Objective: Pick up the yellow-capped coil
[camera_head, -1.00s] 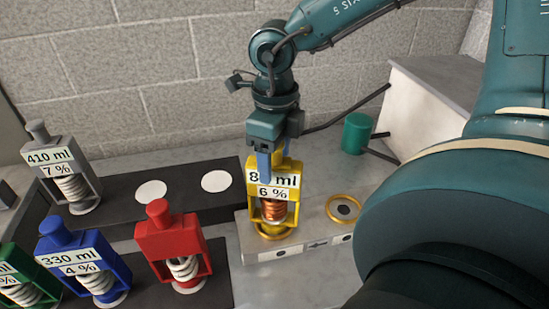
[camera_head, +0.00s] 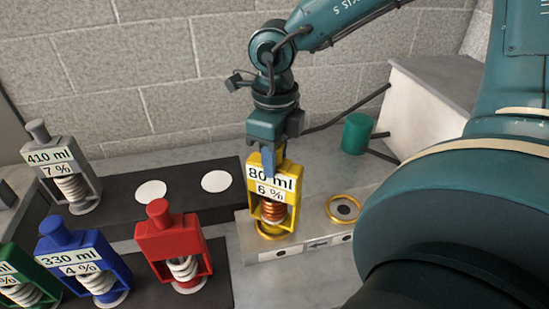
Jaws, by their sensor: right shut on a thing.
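The yellow-capped coil (camera_head: 273,209) is a yellow frame around a copper coil, with a label reading 80 ml and 6 %. It stands upright over the left gold ring of the pale block (camera_head: 285,248); I cannot tell whether it is touching or slightly raised. My right gripper (camera_head: 272,160) is above it with blue fingers shut on its top, which they hide. My left gripper is not in view.
A red unit (camera_head: 173,238), a blue unit (camera_head: 83,262), a green unit (camera_head: 22,283) and a grey unit (camera_head: 62,168) stand at the left. The dark stand (camera_head: 120,190) has two bare white discs. An empty gold ring (camera_head: 343,208) and a green cylinder (camera_head: 356,133) are at the right.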

